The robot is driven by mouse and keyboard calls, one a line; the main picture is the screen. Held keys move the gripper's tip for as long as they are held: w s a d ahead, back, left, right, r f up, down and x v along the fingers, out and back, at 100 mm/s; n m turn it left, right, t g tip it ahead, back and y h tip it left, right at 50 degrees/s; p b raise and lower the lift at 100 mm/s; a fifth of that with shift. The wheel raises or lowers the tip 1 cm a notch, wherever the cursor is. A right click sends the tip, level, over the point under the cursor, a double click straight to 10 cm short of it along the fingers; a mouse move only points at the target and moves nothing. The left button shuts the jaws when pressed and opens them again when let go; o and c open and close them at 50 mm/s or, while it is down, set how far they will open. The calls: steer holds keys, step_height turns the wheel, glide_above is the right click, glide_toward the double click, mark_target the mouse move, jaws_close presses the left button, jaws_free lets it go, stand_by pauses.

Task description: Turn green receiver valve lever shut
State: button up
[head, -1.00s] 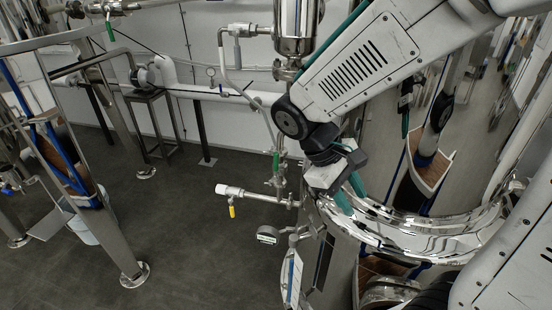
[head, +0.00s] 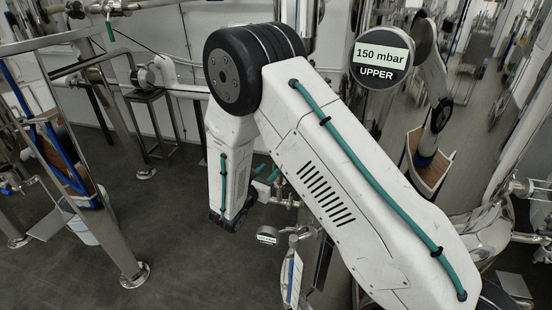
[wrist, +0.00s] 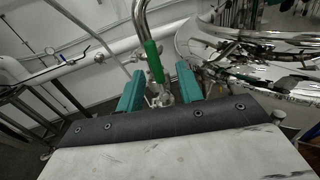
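A green valve lever (wrist: 154,62) stands nearly upright along a metal pipe in the wrist view. Its lower end and the metal valve fitting (wrist: 160,98) show between my gripper's two teal fingers. My gripper (wrist: 159,88) is open, with a clear gap on both sides of the lever; I cannot tell whether the lever is fully at fingertip depth. In the head view, the teal fingertips of my gripper (head: 266,173) show just right of my forearm. My arm hides most of this valve there.
A round gauge marked "150 mbar UPPER" (head: 382,57) is close to my upper arm. A small labelled disc (head: 268,235) is below the gripper. Another green lever (head: 110,32) is at the upper left. Shiny steel vessel parts (wrist: 250,50) fill the wrist view's right.

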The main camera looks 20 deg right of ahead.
mark_target(276, 167)
steer(key=shift+n+t, duration=0.3)
steer(key=x, duration=0.8)
steer(key=shift+w+a+r, duration=0.2)
steer(key=shift+w+a, duration=0.05)
steer(key=shift+a, duration=0.1)
jaws_close()
